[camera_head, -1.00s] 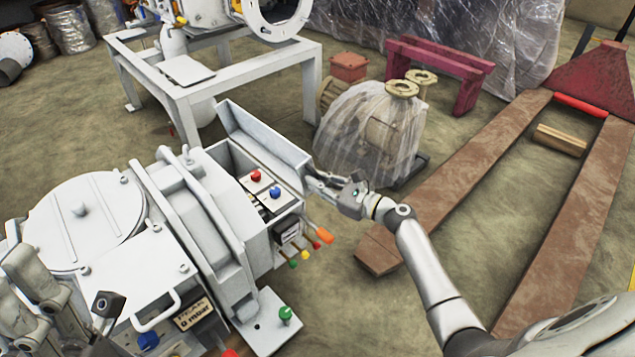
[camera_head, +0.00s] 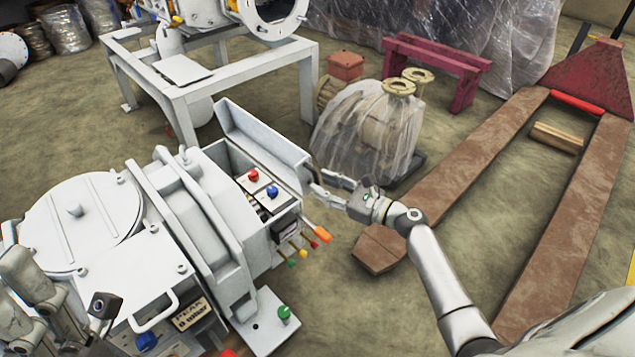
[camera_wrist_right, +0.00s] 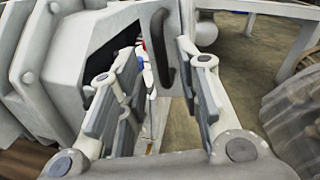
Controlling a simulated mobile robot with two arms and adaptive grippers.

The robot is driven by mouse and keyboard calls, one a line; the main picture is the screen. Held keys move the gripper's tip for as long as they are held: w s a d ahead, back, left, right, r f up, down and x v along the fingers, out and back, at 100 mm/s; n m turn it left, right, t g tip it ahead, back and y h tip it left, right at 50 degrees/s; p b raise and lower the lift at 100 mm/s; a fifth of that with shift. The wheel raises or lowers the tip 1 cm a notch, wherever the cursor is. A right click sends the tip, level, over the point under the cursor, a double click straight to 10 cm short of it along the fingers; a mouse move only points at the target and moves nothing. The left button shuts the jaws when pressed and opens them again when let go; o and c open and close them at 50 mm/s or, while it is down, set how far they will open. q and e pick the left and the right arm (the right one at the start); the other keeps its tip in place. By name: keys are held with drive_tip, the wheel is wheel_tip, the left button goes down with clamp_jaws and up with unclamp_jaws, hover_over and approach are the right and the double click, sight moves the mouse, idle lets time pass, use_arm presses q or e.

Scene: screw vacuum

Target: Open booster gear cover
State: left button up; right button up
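The booster gear cover (camera_head: 262,143) is a pale grey lid standing raised and tilted back on the far side of the open gear box. A red knob (camera_head: 253,175) and a blue knob (camera_head: 272,191) show inside the box. My right gripper (camera_head: 320,182) is at the cover's right end, fingers spread. In the right wrist view, the gripper (camera_wrist_right: 158,78) is open, with a dark handle (camera_wrist_right: 160,48) showing between and beyond its fingers; no grip on it is visible. My left arm shows at the lower left of the head view; its finger state is unclear.
The machine's round lid (camera_head: 80,222) is at left. Coloured levers (camera_head: 321,233) stick out beside the box, close below my right gripper. A plastic-wrapped pump (camera_head: 370,125) stands behind the gripper. A rusty pallet jack (camera_head: 470,165) lies at right. Bare floor is between.

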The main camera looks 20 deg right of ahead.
drive_tip(key=v, duration=0.9)
drive_tip(key=shift+f, duration=0.1)
